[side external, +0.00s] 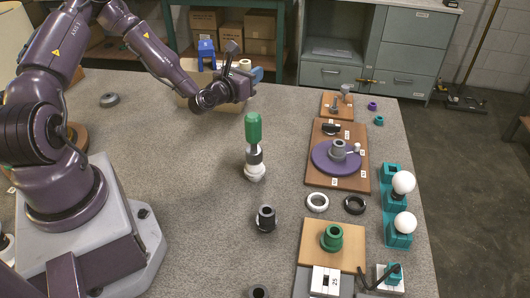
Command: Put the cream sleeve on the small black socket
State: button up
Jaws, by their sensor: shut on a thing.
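My gripper (243,76) is at the far side of the table, beside an open carton. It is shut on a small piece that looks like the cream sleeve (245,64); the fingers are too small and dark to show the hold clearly. A black, hollow, upright cylinder (266,218) stands alone on the near middle of the table, apart from my gripper. It may be the small black socket, but another dark round part (258,291) lies at the near edge, so I cannot tell which.
A green-topped upright tool (253,128) stands mid-table. To its right are a purple disc (336,157) on a board, white (317,202) and black (355,205) rings, a green socket (332,237) and white bulbs (403,182). The table's left middle is clear.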

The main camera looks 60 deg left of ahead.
notch_tip(320, 180, up, 7)
jog(key=m+g+h, duration=0.6)
jog(key=m+h, duration=0.9)
jog(key=h, duration=0.6)
send_over(267, 220)
jog(key=w, duration=0.2)
notch_tip(267, 220, down, 13)
jog(key=shift+d+f, duration=0.15)
jog(key=shift+f, duration=0.05)
jog(key=shift+f, duration=0.35)
jog(key=o, duration=0.9)
